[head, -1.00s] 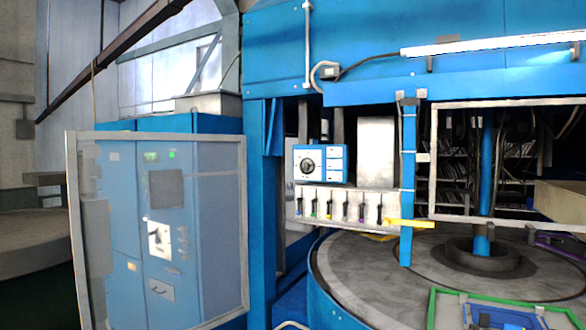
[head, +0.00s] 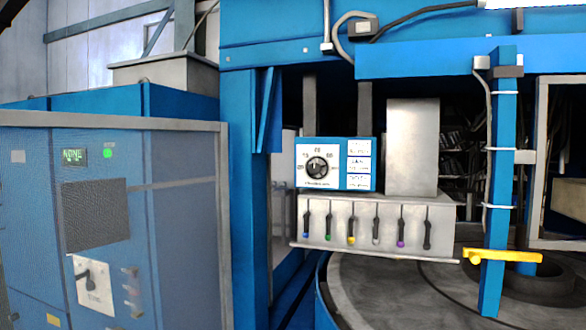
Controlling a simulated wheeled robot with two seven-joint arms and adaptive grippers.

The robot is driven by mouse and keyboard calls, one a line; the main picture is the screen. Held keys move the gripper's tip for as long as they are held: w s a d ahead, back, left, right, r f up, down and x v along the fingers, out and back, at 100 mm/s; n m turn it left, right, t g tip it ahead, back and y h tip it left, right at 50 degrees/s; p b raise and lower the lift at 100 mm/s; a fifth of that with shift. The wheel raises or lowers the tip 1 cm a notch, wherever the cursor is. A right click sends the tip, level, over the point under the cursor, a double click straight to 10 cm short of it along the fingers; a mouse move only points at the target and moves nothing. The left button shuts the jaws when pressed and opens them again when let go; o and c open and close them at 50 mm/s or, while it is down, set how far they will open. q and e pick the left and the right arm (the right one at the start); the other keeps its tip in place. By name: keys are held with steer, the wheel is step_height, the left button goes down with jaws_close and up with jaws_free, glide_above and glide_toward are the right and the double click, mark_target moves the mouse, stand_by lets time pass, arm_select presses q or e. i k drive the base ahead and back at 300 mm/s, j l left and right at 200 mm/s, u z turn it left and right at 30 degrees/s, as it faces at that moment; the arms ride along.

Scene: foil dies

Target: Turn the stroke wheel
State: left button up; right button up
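The likely stroke wheel is a round black dial (head: 317,166) on a white scale plate, on the left part of a small blue control box (head: 360,177). The box hangs under the machine's blue beam, right of a blue column. Three small white label plates sit to the right of the dial; their text is too small to read. Neither of my grippers is in the head view.
Below the box, a grey panel (head: 376,209) holds several levers with coloured tips. A blue post (head: 499,180) with a yellow bar (head: 505,256) stands to its right. A mesh guard (head: 223,220) fronts the blue cabinet (head: 105,200) at left. A round table (head: 385,295) lies below.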

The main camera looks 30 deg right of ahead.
mark_target(315, 167)
steer(key=i+z, duration=0.45)
steer(key=i+j+z, duration=0.2)
steer(key=z, duration=0.25)
steer(key=i+j+z, duration=0.25)
steer(key=z, duration=0.2)
steer(key=i+j, duration=0.05)
steer(key=i, duration=0.05)
